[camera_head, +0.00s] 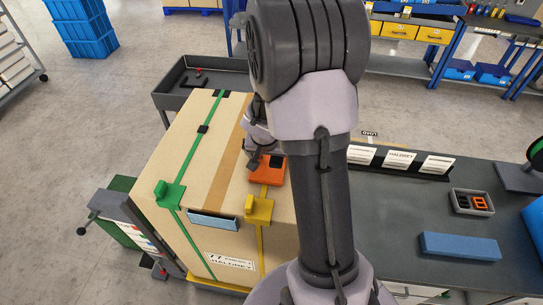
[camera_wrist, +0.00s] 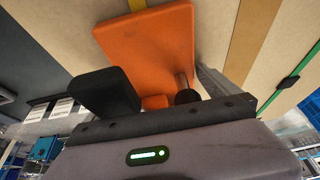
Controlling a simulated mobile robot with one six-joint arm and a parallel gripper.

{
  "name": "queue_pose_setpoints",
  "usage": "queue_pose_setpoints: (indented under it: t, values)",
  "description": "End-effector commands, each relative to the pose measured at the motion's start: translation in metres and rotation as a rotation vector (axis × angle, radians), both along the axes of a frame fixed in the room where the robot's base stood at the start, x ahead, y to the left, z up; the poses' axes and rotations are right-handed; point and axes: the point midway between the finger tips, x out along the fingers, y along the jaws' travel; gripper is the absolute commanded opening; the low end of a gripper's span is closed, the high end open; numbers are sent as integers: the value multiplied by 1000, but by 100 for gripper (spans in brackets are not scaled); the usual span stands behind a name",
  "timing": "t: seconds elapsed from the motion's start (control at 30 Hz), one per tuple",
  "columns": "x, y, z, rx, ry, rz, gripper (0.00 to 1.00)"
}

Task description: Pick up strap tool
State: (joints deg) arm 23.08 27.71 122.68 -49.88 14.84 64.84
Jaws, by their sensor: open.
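The strap tool (camera_head: 267,174) is an orange block with a black part. My gripper (camera_head: 255,162) is open, close above the tool's far left edge in the head view. Contact cannot be told.
The box carries a green strap with a green buckle (camera_head: 170,194) and a yellow buckle (camera_head: 259,209). A dark bench (camera_head: 400,215) at right holds label cards, a small grey bin (camera_head: 471,202) and a blue block (camera_head: 460,246). A grey cart (camera_head: 200,80) stands behind the box.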

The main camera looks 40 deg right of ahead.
Motion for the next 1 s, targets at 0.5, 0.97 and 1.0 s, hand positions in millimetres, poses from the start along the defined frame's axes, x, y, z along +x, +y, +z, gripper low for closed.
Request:
queue_pose_setpoints:
  t: [0.5, 0.97, 1.0]
  values:
    - [0, 0, 1, -1, 0, 1, 18]
    - [1, 0, 70, -2, -4, -1, 18]
    - [1, 0, 78, -2, -4, -1, 18]
